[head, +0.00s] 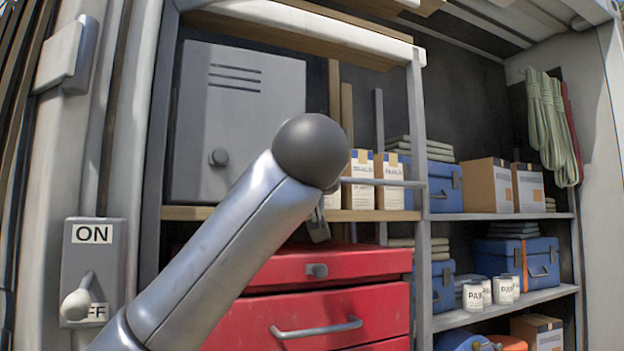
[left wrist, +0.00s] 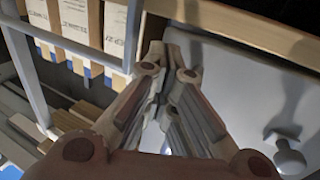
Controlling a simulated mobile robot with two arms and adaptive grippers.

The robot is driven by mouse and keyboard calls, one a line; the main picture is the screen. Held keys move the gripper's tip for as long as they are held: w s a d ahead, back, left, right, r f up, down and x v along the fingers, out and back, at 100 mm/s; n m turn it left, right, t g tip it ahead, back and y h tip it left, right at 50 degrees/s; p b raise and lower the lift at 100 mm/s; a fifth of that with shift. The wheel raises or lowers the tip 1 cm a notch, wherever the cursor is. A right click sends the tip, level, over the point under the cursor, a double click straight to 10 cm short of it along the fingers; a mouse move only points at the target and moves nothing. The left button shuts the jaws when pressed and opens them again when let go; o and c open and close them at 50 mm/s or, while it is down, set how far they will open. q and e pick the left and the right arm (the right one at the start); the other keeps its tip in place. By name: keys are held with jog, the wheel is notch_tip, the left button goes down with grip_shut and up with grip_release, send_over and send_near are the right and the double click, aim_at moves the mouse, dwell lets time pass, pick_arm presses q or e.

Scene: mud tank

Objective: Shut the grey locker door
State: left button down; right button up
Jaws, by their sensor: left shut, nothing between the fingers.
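The grey locker (head: 240,115) stands on the upper left shelf. Its front has dark slots near the top and a round knob (head: 219,157) at the lower left. No clear gap shows along the door's edge, and I cannot tell whether it is fully closed. My left arm crosses in front of the locker's lower right part and hides it. In the left wrist view my left gripper (left wrist: 170,50) is shut and empty, over the grey locker surface (left wrist: 235,85), with the knob (left wrist: 290,158) to its right. I cannot tell whether the fingertips touch the locker. My right gripper is not in view.
A red drawer cabinet (head: 340,265) stands below the locker. Labelled cartons (head: 389,182) stand right of it behind a metal rail (head: 380,182). A lever switch (head: 92,272) is on the left wall. Blue cases (head: 517,262) and paint cans fill the right shelves.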

pick_arm(q)
jog(key=shift+w+a+r, duration=0.1)
jog(key=shift+w+r, duration=0.05)
jog(key=shift+w, duration=0.3)
jog(key=shift+w+a+r, duration=0.1)
jog(key=shift+w, duration=0.35)
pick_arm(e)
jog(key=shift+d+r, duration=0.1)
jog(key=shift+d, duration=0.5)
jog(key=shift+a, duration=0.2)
